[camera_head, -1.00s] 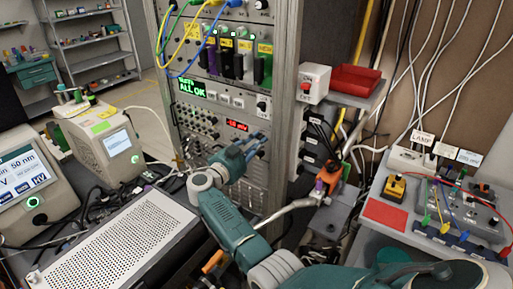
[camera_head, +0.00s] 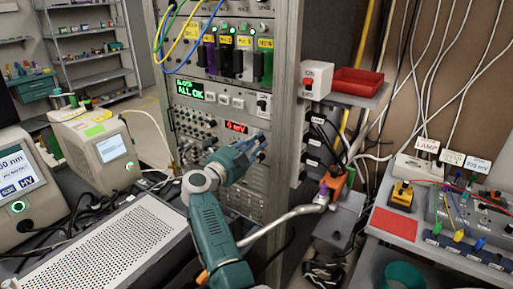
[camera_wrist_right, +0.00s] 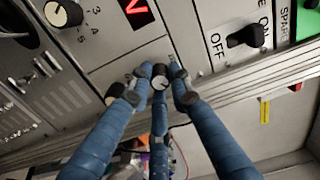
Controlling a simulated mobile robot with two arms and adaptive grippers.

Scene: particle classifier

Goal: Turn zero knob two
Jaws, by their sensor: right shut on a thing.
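The zero knob, a small knob with a white cap (camera_wrist_right: 160,83), is on the rack panel in the right wrist view. My right gripper (camera_wrist_right: 161,76) is shut around it, with blue fingers on both sides and one behind. In the head view, my right gripper (camera_head: 260,143) reaches to the rack panel just below and right of the red display (camera_head: 236,127), and hides the knob. The display seems to read 0 mV. A green text display (camera_head: 190,90) above it ends in "ALL OK". My left gripper is not in view.
A black OFF/ON switch (camera_wrist_right: 246,38) sits right of the knob, and another white-capped knob (camera_wrist_right: 62,13) sits at upper left. The rack post (camera_head: 283,130) stands close right of my gripper. A perforated metal box (camera_head: 110,245) lies at lower left.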

